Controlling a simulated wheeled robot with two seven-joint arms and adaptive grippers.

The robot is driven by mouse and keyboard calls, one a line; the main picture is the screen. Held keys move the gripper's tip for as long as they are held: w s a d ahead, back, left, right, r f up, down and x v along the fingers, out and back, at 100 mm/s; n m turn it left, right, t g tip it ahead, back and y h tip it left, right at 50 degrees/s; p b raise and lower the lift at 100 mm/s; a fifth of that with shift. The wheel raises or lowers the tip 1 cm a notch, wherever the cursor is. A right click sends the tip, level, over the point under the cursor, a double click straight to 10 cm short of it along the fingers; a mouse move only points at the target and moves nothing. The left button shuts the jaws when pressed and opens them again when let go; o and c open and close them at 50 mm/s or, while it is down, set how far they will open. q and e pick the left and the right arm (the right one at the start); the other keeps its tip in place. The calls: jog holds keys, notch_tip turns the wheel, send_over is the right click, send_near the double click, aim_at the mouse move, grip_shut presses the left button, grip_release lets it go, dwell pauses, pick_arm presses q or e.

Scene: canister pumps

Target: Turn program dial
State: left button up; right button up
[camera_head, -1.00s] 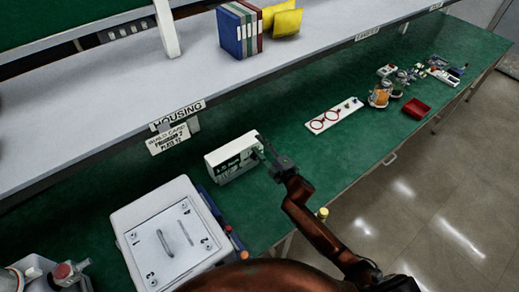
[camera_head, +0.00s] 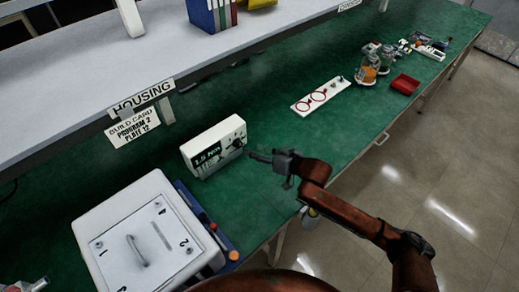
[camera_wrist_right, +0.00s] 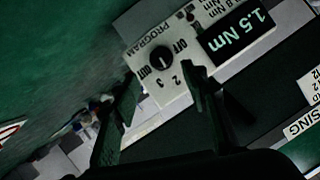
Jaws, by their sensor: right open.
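A white controller box (camera_head: 205,150) stands on the green bench, its dark display (camera_head: 207,156) reading 1.5 Nm. Its black round program dial (camera_wrist_right: 161,58) shows in the right wrist view, with OFF, 2 and 3 among the marks around it. The dial's pale pointer line is small, and I cannot tell its setting surely. My right gripper (camera_head: 262,155) is open and empty, just right of the box's front. In the wrist view its two fingers (camera_wrist_right: 160,84) stand apart, below the dial in the picture, with the dial uncovered.
A build card (camera_head: 133,128) under the shelf reads program 2, plate 12. A white numbered housing (camera_head: 105,232) with a handle stands at the lower left, screwdrivers (camera_head: 212,226) beside it. A white board with red rings (camera_head: 318,98) and a red tray (camera_head: 405,84) lie farther right.

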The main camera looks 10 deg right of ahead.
aim_at(240, 146)
jog(key=b+x, duration=0.1)
jog(key=x, duration=0.5)
jog(key=shift+s+a+f, duration=0.1)
jog(key=shift+f, duration=0.15)
jog(key=shift+w+a+f+b, duration=0.1)
jog(key=shift+w+a+b, duration=0.15)
jog(key=shift+b, duration=0.05)
jog(key=shift+w+a, duration=0.15)
jog(key=shift+a, duration=0.1)
pick_arm(q)
jog(key=shift+s+f, duration=0.95)
jog(key=shift+s, duration=0.05)
pick_arm(e)
grip_shut()
